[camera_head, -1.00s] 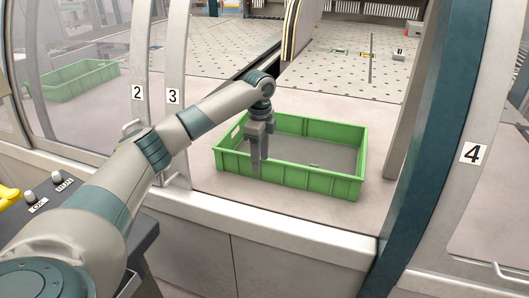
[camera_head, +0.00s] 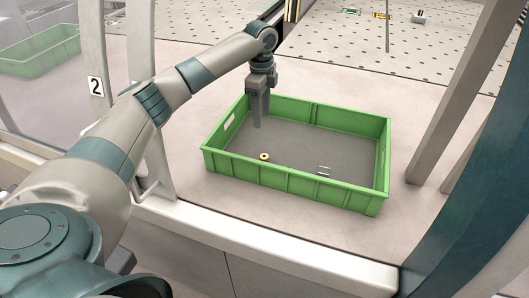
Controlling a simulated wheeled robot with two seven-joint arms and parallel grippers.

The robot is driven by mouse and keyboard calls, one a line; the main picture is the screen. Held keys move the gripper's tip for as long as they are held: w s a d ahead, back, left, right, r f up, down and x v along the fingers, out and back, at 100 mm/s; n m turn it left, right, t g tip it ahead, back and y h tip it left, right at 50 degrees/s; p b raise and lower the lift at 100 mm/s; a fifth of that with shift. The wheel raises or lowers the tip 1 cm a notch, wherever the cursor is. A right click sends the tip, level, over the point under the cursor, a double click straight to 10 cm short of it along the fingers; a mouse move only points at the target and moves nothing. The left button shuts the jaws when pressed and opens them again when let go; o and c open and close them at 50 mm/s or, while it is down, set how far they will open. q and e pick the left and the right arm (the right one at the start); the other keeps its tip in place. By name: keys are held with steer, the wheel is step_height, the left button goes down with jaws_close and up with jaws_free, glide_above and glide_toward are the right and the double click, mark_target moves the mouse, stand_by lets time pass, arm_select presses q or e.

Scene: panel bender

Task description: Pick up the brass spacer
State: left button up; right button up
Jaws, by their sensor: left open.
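A small brass spacer (camera_head: 264,157), a gold ring with a dark hole, lies on the grey floor of the green crate (camera_head: 285,178), near its front wall and left of the middle. My left gripper (camera_head: 257,121) points down over the back left part of the crate, behind and above the spacer and apart from it. It is open, though the gap between its fingers is hard to see from here, and nothing shows between them. My right gripper is not in view.
A small silver metal part (camera_head: 324,171) lies in the crate right of the spacer. Machine frame posts (camera_head: 463,95) stand right of the crate. A perforated table (camera_head: 390,55) lies behind. Another green crate (camera_head: 40,50) shows behind the left window.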

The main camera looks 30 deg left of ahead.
arm_select(q)
glide_above(262, 156)
step_height(262, 156, down, 9)
steer(key=shift+r, duration=0.1)
step_height(262, 156, down, 3)
steer(key=shift+w+r+b, duration=0.15)
steer(key=shift+r+b, duration=0.05)
steer(key=shift+b, duration=0.5)
steer(key=shift+f, duration=0.3)
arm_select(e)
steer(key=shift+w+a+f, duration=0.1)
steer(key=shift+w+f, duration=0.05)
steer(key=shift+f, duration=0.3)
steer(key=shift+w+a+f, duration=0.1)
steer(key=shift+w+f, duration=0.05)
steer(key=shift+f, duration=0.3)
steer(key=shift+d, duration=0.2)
